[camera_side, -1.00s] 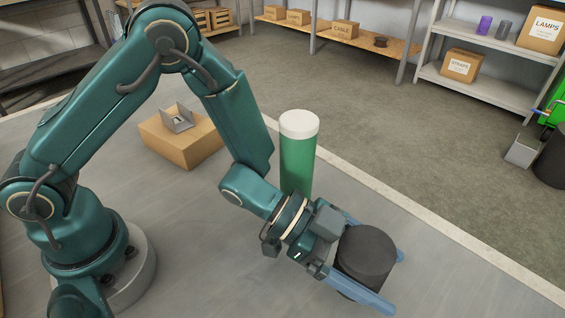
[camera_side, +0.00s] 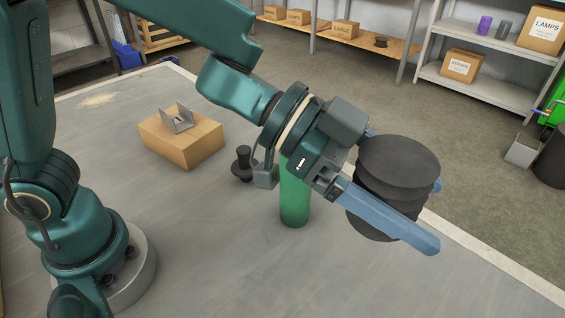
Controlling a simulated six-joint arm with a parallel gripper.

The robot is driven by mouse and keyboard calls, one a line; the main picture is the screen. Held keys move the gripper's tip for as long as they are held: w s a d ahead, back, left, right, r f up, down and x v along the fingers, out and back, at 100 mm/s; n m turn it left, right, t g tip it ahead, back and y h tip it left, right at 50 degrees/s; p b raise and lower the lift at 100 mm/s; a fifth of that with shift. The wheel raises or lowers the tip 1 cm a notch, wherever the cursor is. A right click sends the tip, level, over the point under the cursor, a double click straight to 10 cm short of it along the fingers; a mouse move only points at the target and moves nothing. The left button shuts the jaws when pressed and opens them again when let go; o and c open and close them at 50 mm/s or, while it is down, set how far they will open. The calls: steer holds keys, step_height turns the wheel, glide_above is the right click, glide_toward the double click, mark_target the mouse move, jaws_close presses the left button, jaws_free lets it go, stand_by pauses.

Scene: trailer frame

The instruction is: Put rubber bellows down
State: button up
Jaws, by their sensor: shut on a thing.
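The rubber bellows (camera_side: 397,165) is a black, ribbed, round piece. My gripper (camera_side: 410,210) is shut on it, with one blue finger along its near side and the other mostly hidden behind it. The bellows looks raised above the grey work surface (camera_side: 180,235), to the right of the green cylinder (camera_side: 294,205). It is slightly tilted in the picture.
The green cylinder stands behind my gripper, its top hidden. A small black knobbed part (camera_side: 243,165) stands to its left. A cardboard box (camera_side: 181,143) with a grey metal bracket (camera_side: 176,119) on top is further left. The front of the surface is clear.

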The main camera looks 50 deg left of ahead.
steer(key=s+a+f+m+g, duration=0.2)
steer(key=s+a+g, duration=0.1)
steer(key=a, duration=0.4)
steer(key=s+a+f+m+g+h, duration=0.1)
steer(key=s+a+f+m+g, duration=0.1)
steer(key=a, duration=0.4)
steer(key=s+a+f+m+g, duration=0.3)
steer(key=a, duration=0.4)
steer(key=s+d+f, duration=0.1)
steer(key=d+f, duration=0.1)
steer(key=d, duration=0.1)
steer(key=s+d+f, duration=0.2)
steer(key=d, duration=0.2)
steer(key=s+d+f, duration=0.2)
steer(key=d, duration=0.1)
steer(key=shift+s+d+f, duration=0.25)
steer(key=shift+w+a+f, duration=0.1)
steer(key=shift+w+f, duration=0.05)
steer(key=shift+f, duration=1.75)
steer(key=shift+f, duration=0.1)
steer(key=o, duration=1.2)
steer(key=shift+c, duration=0.2)
